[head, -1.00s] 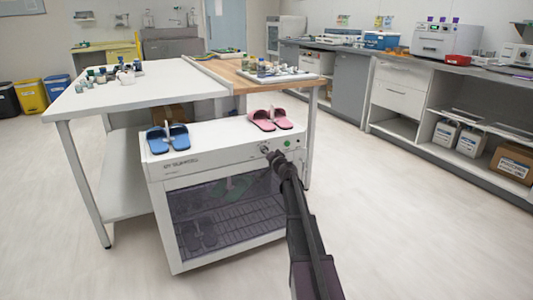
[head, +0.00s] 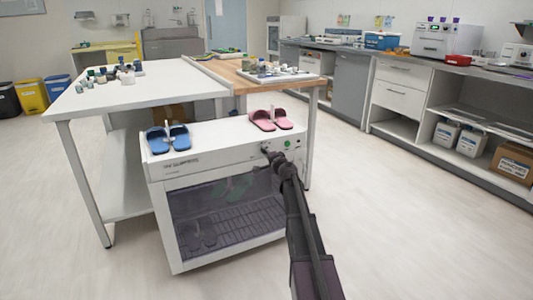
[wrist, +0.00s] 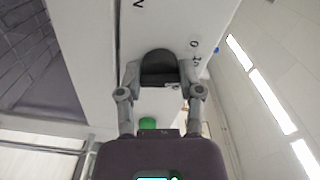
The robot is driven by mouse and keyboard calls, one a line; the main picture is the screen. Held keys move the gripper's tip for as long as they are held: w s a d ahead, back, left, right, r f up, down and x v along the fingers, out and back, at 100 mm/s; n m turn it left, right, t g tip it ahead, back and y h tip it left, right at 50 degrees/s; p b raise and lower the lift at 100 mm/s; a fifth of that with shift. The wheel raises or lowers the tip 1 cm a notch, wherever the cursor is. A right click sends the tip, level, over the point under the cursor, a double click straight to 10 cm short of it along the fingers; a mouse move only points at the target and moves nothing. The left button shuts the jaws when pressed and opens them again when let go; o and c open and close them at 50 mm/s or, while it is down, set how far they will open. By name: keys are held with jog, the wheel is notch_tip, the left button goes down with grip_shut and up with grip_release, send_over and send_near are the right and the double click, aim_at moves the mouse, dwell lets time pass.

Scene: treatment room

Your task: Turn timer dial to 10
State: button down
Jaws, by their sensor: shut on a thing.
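The white cabinet (head: 215,147) with a dark see-through door stands in the middle of the head view. The timer dial (wrist: 159,66) is a dark round knob on its front panel, seen in the wrist view. My gripper (wrist: 160,80) is shut on the dial, with one finger on each side. In the head view my gripper (head: 272,157) is at the right part of the panel and hides the dial. Some printed marks show beside the dial in the wrist view, but the dial's setting cannot be read. A green button (wrist: 148,123) is near the gripper.
Blue slippers (head: 168,138) and pink slippers (head: 270,119) lie on the cabinet top. A table (head: 150,88) with bottles stands behind it. A counter with shelves (head: 450,110) runs along the right. The floor in front is clear.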

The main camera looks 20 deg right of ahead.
jog(key=shift+w, duration=0.1)
jog(key=shift+c, duration=1.2)
grip_release()
jog(key=s, duration=1.2)
jog(key=shift+d, duration=0.2)
